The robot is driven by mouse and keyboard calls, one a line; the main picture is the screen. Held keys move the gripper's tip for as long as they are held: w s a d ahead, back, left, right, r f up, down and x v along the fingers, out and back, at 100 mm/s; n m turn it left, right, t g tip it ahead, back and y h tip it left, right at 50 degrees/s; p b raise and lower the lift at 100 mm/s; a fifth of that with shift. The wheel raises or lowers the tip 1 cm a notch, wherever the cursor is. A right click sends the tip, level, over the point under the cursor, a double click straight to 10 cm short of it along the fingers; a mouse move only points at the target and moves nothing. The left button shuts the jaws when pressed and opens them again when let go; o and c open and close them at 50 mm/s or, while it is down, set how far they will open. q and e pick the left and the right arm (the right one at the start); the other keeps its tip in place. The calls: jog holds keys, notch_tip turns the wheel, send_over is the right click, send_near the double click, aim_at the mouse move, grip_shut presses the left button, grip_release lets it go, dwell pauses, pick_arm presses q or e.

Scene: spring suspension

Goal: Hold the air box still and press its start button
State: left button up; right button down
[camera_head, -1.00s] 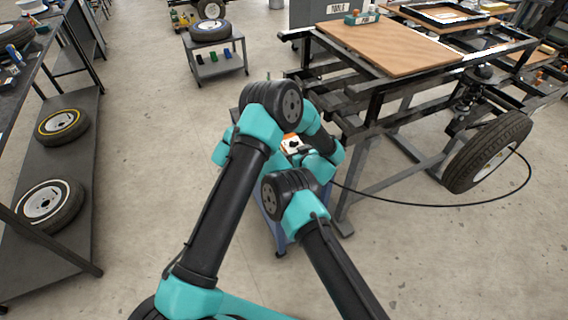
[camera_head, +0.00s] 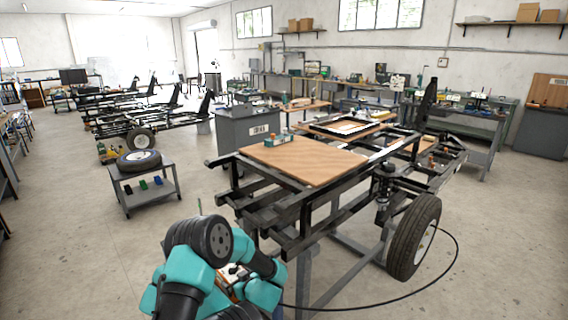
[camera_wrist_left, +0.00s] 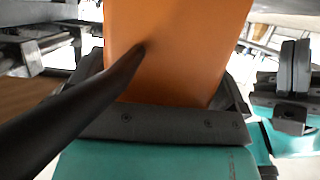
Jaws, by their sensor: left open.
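The air box shows as a small white and orange patch (camera_head: 229,272) in the head view, mostly hidden behind my teal and black arm links. In the left wrist view a large orange surface (camera_wrist_left: 185,45), likely the air box, fills the upper middle. My left gripper (camera_wrist_left: 166,88) is open, with dark finger parts at either side of the orange surface; I cannot tell if they touch it. A thick black hose-like shape (camera_wrist_left: 75,112) crosses in front. A teal and black part at the right edge may be my right gripper; its jaws are unclear. The start button cannot be made out.
A wooden board (camera_head: 318,163) lies on the frame. A grey cart (camera_head: 128,199) with a tire stands at left. Floor at lower left is clear.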

pick_arm(q)
jog(key=v, duration=1.2)
jog(key=shift+a, duration=0.1)
